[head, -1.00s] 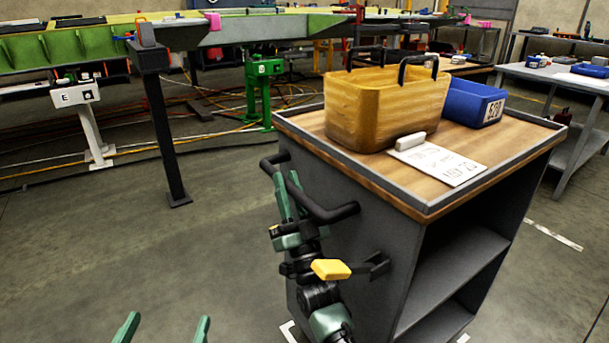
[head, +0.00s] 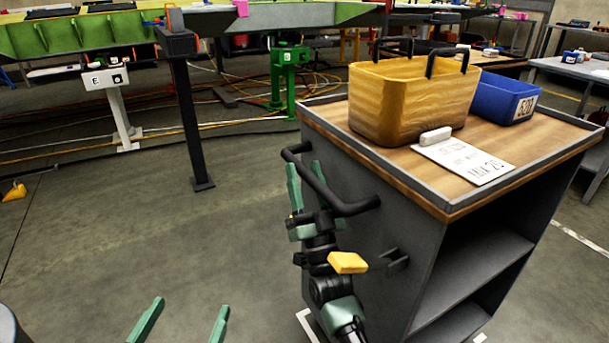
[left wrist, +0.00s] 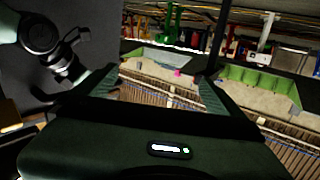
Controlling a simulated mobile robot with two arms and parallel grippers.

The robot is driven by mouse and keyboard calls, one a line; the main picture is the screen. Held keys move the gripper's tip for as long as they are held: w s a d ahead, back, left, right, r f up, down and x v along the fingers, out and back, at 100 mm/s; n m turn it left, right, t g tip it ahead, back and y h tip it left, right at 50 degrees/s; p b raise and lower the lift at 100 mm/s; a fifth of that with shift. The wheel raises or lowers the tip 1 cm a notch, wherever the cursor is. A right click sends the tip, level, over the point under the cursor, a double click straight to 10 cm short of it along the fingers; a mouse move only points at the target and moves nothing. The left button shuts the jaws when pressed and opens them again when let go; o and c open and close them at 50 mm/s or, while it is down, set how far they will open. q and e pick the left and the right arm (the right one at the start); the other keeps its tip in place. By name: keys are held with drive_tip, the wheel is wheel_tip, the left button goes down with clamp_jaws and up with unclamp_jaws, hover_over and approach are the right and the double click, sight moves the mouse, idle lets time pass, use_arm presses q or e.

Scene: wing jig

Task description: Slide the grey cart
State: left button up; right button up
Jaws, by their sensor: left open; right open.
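The grey cart (head: 350,240) stands at the right in the head view, with a wooden top, open shelves on one side and a black bar handle (head: 335,192) on its near-left side. My right gripper (head: 305,178) is open at this handle, its fingers on either side of the bar as seen from the head. Whether it touches the bar I cannot tell. My left gripper (head: 184,315) is open and empty at the bottom of the head view, left of the cart and apart from it. Its open fingers also show in the left wrist view (left wrist: 158,90).
On the cart top are a yellow basket (head: 410,105), a blue bin (head: 503,98) and a paper sheet (head: 465,160). A dark post (head: 192,125) and a green stand (head: 290,75) rise behind. Open floor (head: 130,230) lies left of the cart.

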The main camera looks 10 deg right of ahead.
drive_tip(key=shift+s+f, duration=0.25)
drive_tip(key=shift+f, duration=0.05)
use_arm(q)
drive_tip(key=f, duration=0.1)
drive_tip(key=f+g, duration=0.1)
drive_tip(key=s+f+g, duration=0.1)
drive_tip(key=shift+a+f+y+p, duration=0.25)
drive_tip(key=shift+a+y+p, duration=0.1)
drive_tip(key=shift+y, duration=0.05)
use_arm(e)
drive_tip(key=v, duration=0.7)
